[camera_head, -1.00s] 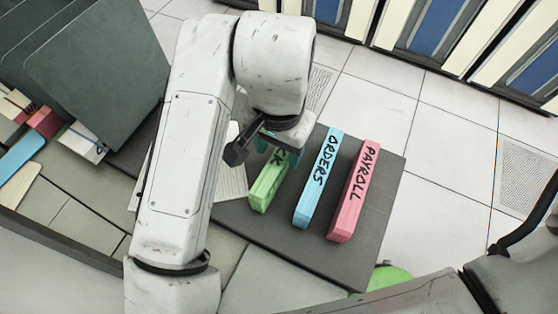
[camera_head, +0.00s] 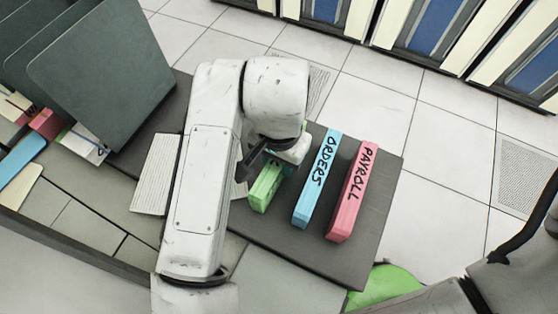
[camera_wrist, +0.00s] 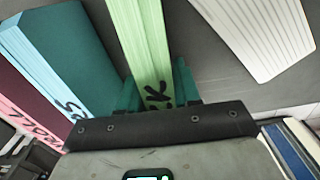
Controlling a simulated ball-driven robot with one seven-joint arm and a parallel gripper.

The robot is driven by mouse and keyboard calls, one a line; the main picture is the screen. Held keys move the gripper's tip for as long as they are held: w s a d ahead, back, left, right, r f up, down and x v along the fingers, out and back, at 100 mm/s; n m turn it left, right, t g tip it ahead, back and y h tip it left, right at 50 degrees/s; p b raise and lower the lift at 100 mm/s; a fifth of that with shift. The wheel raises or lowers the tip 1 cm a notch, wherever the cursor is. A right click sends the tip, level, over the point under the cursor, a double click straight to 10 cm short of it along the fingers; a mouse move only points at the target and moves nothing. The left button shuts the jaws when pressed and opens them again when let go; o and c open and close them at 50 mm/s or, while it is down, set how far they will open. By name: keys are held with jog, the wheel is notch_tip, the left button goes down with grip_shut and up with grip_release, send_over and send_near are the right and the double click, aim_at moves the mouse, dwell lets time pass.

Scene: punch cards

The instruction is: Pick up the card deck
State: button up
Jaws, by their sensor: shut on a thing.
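The green card deck (camera_head: 265,188) stands on the dark grey table top (camera_head: 310,243), left of the blue deck marked ORDERS (camera_head: 317,180) and the pink deck marked PAYROLL (camera_head: 352,190). My gripper (camera_wrist: 160,85) is shut on the green deck, with a teal finger on each side of it in the wrist view. My arm and gripper hide the deck's far end in the head view. Part of its lettering, ending in K, shows close to my gripper in the wrist view. I cannot tell whether the deck is clear of the table.
Printed sheets (camera_head: 155,180) lie left of my arm. Dark upright panels (camera_head: 100,65) stand at the far left, with colored cards (camera_head: 45,125) by them. A green round thing (camera_head: 385,283) is beyond the table's near right corner. The table right of PAYROLL is clear.

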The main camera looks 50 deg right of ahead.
grip_shut()
